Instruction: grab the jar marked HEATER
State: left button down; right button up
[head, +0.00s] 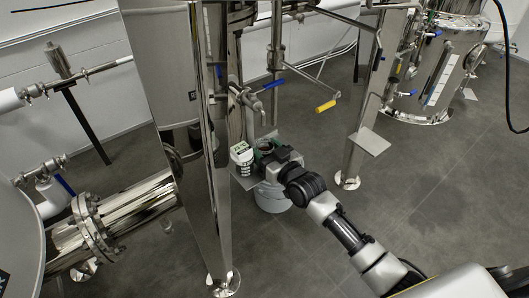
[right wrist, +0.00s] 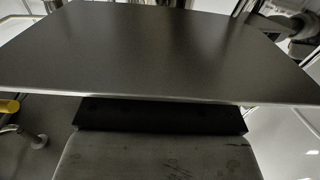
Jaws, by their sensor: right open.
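A white jar (head: 241,154) with dark and green marks stands on a small metal shelf (head: 243,182) beside the central steel column in the head view. Its label is too small to read, so I cannot tell whether it says HEATER. A dark and green object (head: 265,146) is just right of it, partly hidden by my right gripper. My right gripper (head: 268,156) is open, right of the white jar; its fingers are hard to make out. In the right wrist view, a dark flat plate (right wrist: 160,50) fills most of the picture and no jar is recognisable. My left gripper is not in view.
A pale bucket (head: 271,196) is below the gripper. Steel legs stand left and right, with a foot plate (head: 369,142) on the right one. Blue (head: 274,84) and yellow (head: 326,106) valve handles stick out above. The tiled floor at right is clear.

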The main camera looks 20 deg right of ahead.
jog(key=shift+w, duration=0.2)
jog(key=c, duration=0.8)
jog(key=shift+r, duration=0.1)
